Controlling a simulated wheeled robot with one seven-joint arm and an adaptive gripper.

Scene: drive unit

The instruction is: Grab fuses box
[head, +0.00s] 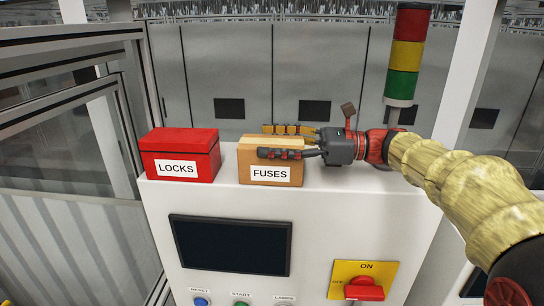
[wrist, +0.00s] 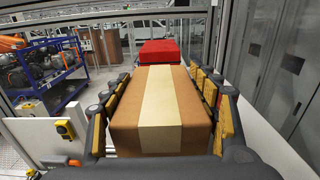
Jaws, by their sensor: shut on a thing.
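The fuses box (head: 270,176) is a brown cardboard box with a white "FUSES" label. It stands on top of the white control cabinet in the head view. My gripper (head: 284,141) reaches in from the right, with one finger along the box's front and the other along its back. In the wrist view the box (wrist: 160,108), with a pale tape strip on top, sits between the two fingers. My gripper is shut on it. The box looks upright; I cannot tell whether it touches the cabinet top.
A red box labelled "LOCKS" (head: 180,157) stands just left of the fuses box. A red, yellow and green signal tower (head: 407,56) rises at the back right. The cabinet front (head: 215,200) has a dark screen (head: 231,246) and a red rotary switch (head: 364,289). A metal-framed panel (head: 75,115) stands at the left.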

